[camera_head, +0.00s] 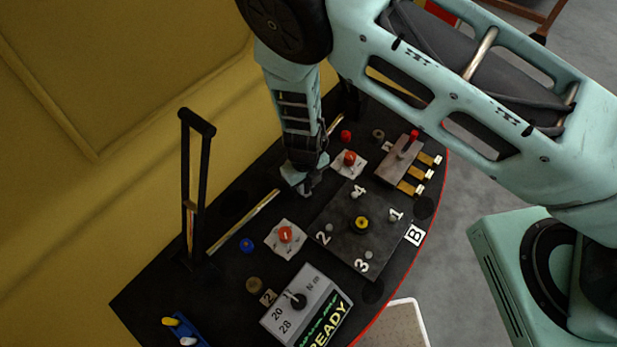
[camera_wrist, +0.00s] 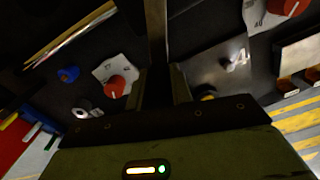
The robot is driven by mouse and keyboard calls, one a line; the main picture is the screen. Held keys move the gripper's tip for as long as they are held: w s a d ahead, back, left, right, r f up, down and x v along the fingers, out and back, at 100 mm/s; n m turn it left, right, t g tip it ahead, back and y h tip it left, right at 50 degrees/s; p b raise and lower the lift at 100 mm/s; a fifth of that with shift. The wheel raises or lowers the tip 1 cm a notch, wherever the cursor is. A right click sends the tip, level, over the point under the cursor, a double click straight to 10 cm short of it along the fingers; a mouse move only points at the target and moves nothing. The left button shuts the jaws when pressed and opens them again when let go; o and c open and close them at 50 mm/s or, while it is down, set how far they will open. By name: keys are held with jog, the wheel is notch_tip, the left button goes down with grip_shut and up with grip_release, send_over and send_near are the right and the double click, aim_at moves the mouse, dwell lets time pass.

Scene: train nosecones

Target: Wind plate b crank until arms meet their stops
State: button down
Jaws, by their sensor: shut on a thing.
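The dark grey square plate (camera_head: 340,245), with the B label (camera_head: 415,235) beside it, lies on the black table. It bears the numbers 1 to 4, small pale round parts and a yellow-and-black centre piece (camera_head: 361,224). My gripper (camera_head: 307,187) is low, beside the plate's upper left edge near number 4. In the wrist view the jaws (camera_wrist: 163,85) are shut on a narrow dark bar (camera_wrist: 156,30). Its far end is hidden, and I cannot tell whether it is the crank. The plate (camera_wrist: 213,72) and number 4 show right of the jaws. I cannot make out the arms or stops.
Red knobs on white plates stand left (camera_head: 285,235) and above (camera_head: 350,158) the plate. A grey READY box (camera_head: 306,305) stands in front. A tall black frame (camera_head: 197,190) rises at left. A block with brass bars (camera_head: 400,165) lies behind right. The yellow wall is close behind.

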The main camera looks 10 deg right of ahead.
jog(key=shift+s+a, duration=0.2)
jog(key=shift+a, duration=0.65)
jog(key=shift+r, duration=0.1)
jog(key=c, duration=1.3)
grip_release()
jog(key=shift+a, duration=0.2)
jog(key=shift+o, duration=0.2)
jog(key=shift+d, duration=0.25)
notch_tip(320, 180, up, 17)
jog(key=shift+r+b, duration=0.15)
jog(key=shift+b, duration=0.25)
jog(key=shift+d, duration=0.1)
